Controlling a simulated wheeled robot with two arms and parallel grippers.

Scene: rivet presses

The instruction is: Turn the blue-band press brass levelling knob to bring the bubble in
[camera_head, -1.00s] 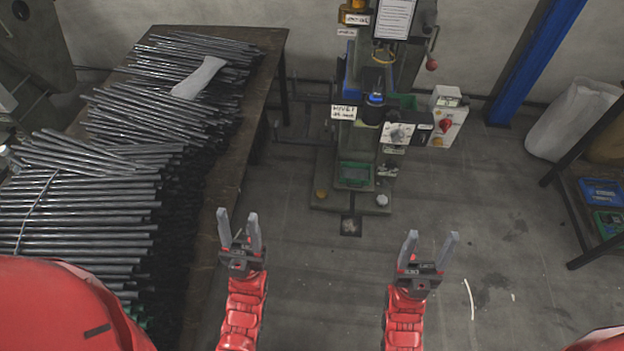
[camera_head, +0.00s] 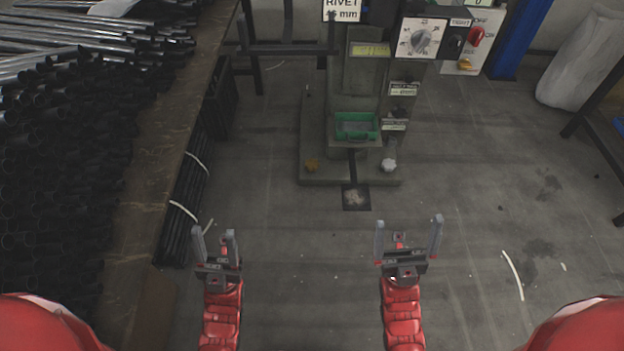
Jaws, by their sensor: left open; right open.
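The press (camera_head: 361,80) stands on the floor ahead, its upper part cut off by the top edge; only a small blue patch shows there. A pale silver knob (camera_head: 389,165) sits at the front right. I cannot make out a bubble. My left gripper (camera_head: 214,232) is open and empty, in front of the press and left of the brass knob. My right gripper (camera_head: 409,222) is open and empty, nearer me than the silver knob. Neither touches the press.
A table (camera_head: 150,215) loaded with metal tubes runs along the left, with thin dark rods beside it. A green tray (camera_head: 356,126) sits low on the press. A control box with dial (camera_head: 421,38) is at upper right. A white sack (camera_head: 580,65) stands far right. Floor between is clear.

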